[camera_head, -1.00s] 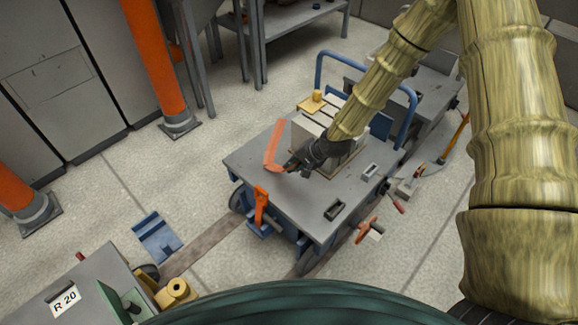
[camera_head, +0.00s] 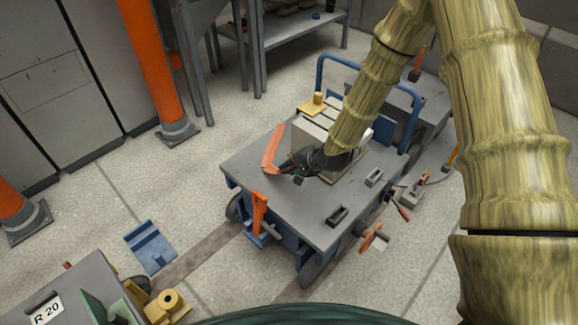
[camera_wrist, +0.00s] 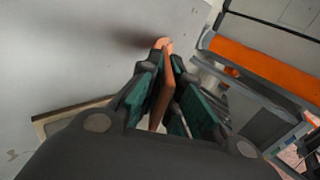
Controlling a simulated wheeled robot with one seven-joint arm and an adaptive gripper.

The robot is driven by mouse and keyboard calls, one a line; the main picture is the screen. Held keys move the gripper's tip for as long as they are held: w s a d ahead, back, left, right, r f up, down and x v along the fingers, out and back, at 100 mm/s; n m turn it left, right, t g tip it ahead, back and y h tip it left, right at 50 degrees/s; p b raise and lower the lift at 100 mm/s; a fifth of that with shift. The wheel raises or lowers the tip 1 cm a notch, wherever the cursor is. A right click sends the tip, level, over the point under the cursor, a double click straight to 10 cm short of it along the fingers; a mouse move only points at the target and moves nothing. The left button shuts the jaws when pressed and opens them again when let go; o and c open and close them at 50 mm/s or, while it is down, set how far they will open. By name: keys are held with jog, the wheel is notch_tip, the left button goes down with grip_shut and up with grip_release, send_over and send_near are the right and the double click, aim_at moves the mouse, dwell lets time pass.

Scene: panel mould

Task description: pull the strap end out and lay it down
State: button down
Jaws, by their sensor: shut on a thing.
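The orange strap (camera_head: 271,150) lies bent along the far left part of the grey cart top (camera_head: 240,168). Its near end is at the tips of my gripper (camera_head: 286,173). In the wrist view my gripper (camera_wrist: 166,66) is shut on the strap (camera_wrist: 167,80), which runs as a thin band between the two dark green pads. The gripper is low beside the pale block (camera_head: 312,125). My arm hides part of this block, and whether the strap still passes under it cannot be seen.
A yellow piece (camera_head: 318,101) stands behind the block. A blue rail (camera_head: 365,72) rises at the cart's far end. An orange clamp (camera_head: 260,210) is on its near left edge. Small dark and grey fittings (camera_head: 337,215) sit at the right. The front left top is clear.

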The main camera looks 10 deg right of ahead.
jog(key=shift+f+b, duration=2.6)
jog(key=shift+f, duration=0.7)
jog(key=c, duration=1.5)
grip_release()
jog(key=v, duration=1.2)
